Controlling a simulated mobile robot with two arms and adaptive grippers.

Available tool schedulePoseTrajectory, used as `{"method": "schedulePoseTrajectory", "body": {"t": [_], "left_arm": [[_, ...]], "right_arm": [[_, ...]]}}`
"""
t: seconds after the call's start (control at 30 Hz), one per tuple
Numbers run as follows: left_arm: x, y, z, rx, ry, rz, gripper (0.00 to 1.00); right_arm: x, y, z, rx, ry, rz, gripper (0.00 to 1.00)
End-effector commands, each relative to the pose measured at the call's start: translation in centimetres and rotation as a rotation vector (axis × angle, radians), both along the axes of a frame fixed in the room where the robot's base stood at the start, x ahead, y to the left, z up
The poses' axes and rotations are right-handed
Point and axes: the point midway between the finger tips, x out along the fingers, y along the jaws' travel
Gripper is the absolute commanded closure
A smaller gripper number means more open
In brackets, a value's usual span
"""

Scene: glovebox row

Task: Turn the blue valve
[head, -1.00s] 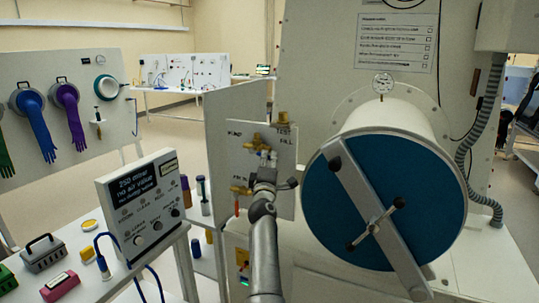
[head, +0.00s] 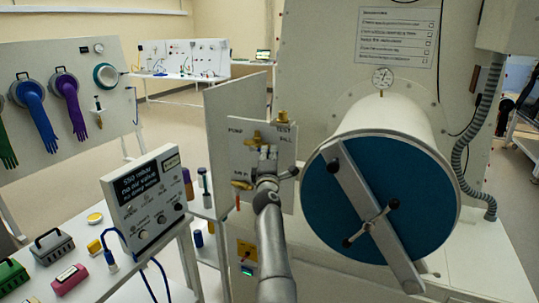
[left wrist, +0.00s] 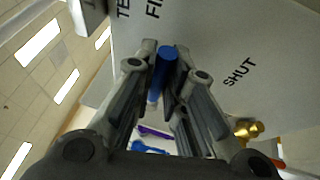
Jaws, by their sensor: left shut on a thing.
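The blue valve (left wrist: 165,65) shows in the left wrist view as a blue handle between my fingers. My left gripper (left wrist: 160,88) is shut on it, one finger on each side. In the head view my left gripper (head: 266,163) is at the white valve panel (head: 241,152), below brass fittings (head: 264,137). There the gripper covers the blue handle. The panel carries PUMP, TEST and FILL lettering; SHUT lettering shows on it in the wrist view. My right gripper is not in view.
A large drum with a blue door (head: 330,225) and a grey crossbar stands close on the right of my left arm. A display box (head: 146,203) stands on the white table at left. A glove board (head: 104,125) is behind it.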

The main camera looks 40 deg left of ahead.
Motion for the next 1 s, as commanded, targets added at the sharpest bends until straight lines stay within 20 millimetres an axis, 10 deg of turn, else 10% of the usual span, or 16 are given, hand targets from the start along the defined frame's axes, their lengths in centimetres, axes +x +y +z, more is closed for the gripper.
{"method": "schedulePoseTrajectory", "body": {"t": [0.2,1.0], "left_arm": [[0.0,0.1,0.1,-0.002,-0.005,0.002,0.65],[-4.3,-3.5,-1.0,-0.002,-0.003,0.001,0.65]], "right_arm": [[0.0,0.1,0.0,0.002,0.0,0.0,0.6],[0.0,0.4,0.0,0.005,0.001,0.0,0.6]]}}
